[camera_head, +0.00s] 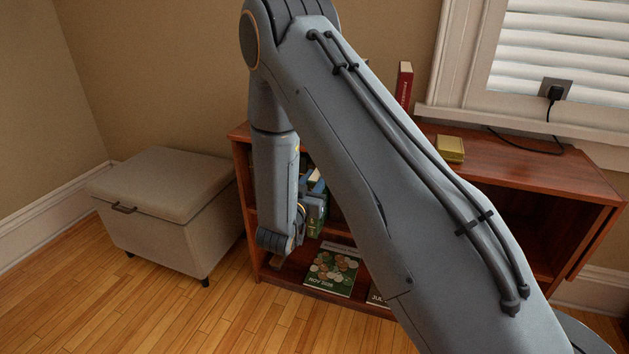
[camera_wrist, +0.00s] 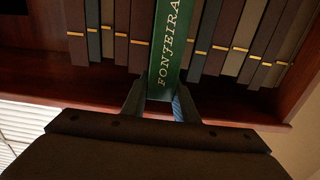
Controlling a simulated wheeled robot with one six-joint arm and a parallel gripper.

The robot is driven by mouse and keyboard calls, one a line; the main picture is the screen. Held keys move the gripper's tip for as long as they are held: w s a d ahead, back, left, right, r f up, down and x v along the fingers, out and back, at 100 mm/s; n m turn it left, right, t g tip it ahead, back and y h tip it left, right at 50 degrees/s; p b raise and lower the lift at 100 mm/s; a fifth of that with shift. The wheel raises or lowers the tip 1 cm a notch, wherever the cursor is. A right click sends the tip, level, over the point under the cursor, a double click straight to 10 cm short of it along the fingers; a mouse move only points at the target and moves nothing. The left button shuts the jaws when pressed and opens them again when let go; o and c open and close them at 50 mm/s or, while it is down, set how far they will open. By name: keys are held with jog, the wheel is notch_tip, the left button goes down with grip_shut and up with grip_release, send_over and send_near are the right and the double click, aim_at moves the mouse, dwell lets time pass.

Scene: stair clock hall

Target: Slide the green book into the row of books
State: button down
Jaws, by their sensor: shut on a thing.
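In the wrist view the green book (camera_wrist: 170,48), with pale lettering on its spine, is held between the two fingers of my gripper (camera_wrist: 160,106). The gripper is shut on it at its near end. The green book stands between the books of the row, with dark and brown books (camera_wrist: 120,35) to its left and more books (camera_wrist: 225,40) to its right. Its spine reaches nearer to my gripper than its neighbours do. How deep it sits cannot be told. In the head view my arm hides the row and most of the gripper.
A wooden bookcase (camera_head: 560,180) holds the row; its side panel (camera_wrist: 303,75) bounds the row at right in the wrist view. A yellow box (camera_head: 450,148) and red book (camera_head: 404,84) are on top. Magazines (camera_head: 332,270) lie low. A grey storage ottoman (camera_head: 165,205) stands left.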

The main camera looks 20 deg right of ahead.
aim_at(312, 184)
jog(key=shift+b+x, duration=0.35)
jog(key=shift+x, duration=1.75)
jog(key=c, duration=1.3)
grip_release()
jog(key=shift+c, duration=0.2)
jog(key=shift+s+a, duration=0.1)
jog(key=shift+p+v, duration=0.45)
jog(key=shift+v, duration=3.3)
